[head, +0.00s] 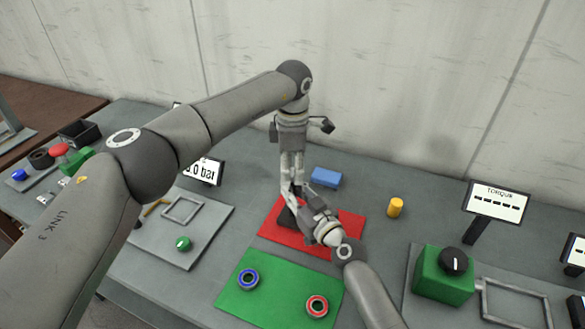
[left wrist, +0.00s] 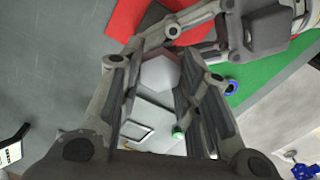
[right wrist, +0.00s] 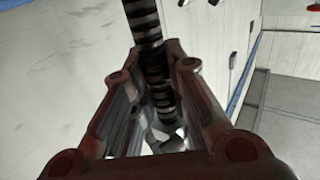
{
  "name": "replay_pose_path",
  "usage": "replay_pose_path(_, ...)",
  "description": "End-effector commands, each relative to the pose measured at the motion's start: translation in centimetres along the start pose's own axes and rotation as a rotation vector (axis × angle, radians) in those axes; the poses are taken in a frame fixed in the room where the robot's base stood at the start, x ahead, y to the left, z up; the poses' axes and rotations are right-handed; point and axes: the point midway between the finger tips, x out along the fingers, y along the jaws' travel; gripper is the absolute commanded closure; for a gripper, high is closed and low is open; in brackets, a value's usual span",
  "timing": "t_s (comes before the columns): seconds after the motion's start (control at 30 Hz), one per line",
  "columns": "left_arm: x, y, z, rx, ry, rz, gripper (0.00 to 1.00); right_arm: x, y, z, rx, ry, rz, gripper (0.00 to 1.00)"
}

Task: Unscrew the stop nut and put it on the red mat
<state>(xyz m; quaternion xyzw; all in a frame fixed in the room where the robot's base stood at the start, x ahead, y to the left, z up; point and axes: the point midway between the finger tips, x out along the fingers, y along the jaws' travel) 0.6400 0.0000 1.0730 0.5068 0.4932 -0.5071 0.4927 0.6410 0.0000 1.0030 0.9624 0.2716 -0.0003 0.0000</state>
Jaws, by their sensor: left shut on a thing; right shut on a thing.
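The red mat (head: 347,222) lies mid-table. The dark base of a screw jack (head: 287,216) stands on it, mostly hidden by my grippers. My left gripper (head: 291,188) points down from above the mat, shut on a pale six-sided piece that looks like the stop nut (left wrist: 158,72). My right gripper (head: 303,203) reaches in low from the front right, close to the left fingers. In the right wrist view the dark threaded spindle (right wrist: 141,18) runs down between its fingers, and it is shut on the jack there. Whether the nut is still on the thread cannot be told.
A green mat (head: 275,301) in front holds a blue ring (head: 248,280) and a red ring (head: 317,306). A blue block (head: 326,178) and a yellow cylinder (head: 395,207) stand behind and right. A green knob box (head: 440,280) and torque display (head: 496,205) are at right.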

Motion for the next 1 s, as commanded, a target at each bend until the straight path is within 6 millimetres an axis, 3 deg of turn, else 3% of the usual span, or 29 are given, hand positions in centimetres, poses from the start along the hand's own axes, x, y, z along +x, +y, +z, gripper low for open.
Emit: replay_pose_path(1.0,-0.17,0.15,-0.07,-1.707,-0.003,0.004,0.97,-0.02,0.03,-0.02,-0.001,0.0,0.001,1.0)
